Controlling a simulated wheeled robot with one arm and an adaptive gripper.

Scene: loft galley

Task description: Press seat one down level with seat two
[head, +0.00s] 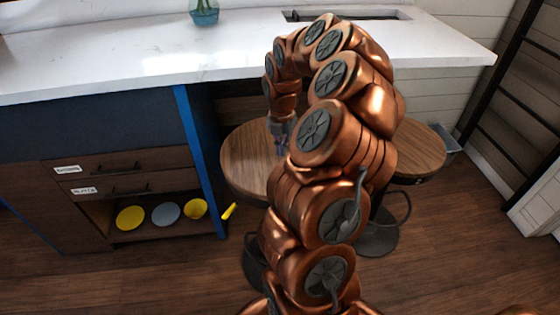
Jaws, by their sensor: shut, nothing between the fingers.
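Two round wooden stool seats stand at the counter. The left seat (243,163) is partly hidden by my copper arm. The right seat (421,152) shows only its right part beside the arm. Which one is seat one cannot be read here. The left seat looks nearer and larger; their exact heights are hard to compare. My gripper (281,146) is shut and empty, pointing down over the left seat. Whether its tips touch the wood cannot be told. A dark curved lever or footrest (399,208) shows under the right seat.
A white counter (130,62) with a blue glass vase (204,12) and a sink (345,15) runs behind. A blue panel (201,160) and drawers (130,163) stand left, with plates below. A yellow object (229,211) is beside the panel. A black ladder-like frame (507,75) stands right.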

